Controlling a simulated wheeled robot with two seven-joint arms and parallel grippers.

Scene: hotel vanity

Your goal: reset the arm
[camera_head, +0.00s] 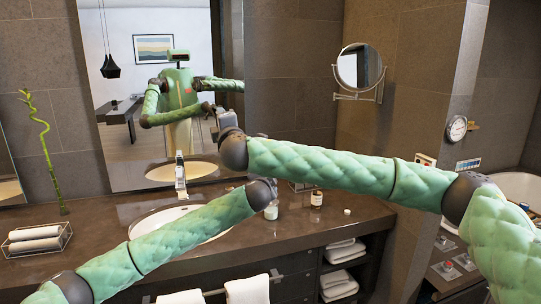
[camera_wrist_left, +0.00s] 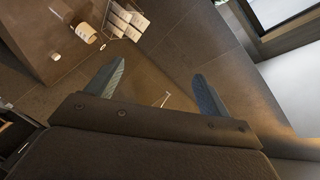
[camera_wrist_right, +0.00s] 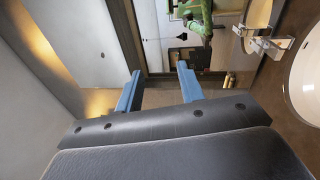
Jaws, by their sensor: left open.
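My left arm (camera_head: 180,235) reaches in from the left over the sink, its wrist near the middle of the counter. In the left wrist view, my left gripper (camera_wrist_left: 155,75) has its two fingers well apart with nothing between them. My right arm (camera_head: 330,170) stretches across from the right, nearly level, its wrist in front of the mirror's right edge. In the right wrist view, my right gripper (camera_wrist_right: 158,72) has its fingers apart and empty. In the head view the left fingers are hidden and the right ones are hard to make out.
The dark counter (camera_head: 330,228) holds a sink (camera_head: 165,215), a faucet (camera_head: 180,175), a pale jar (camera_head: 271,211), an amber bottle (camera_head: 316,199) and a small cap (camera_head: 347,211). A towel rack (camera_head: 38,238) and bamboo stalk (camera_head: 45,140) stand left. A mirror (camera_head: 125,110) backs the counter.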

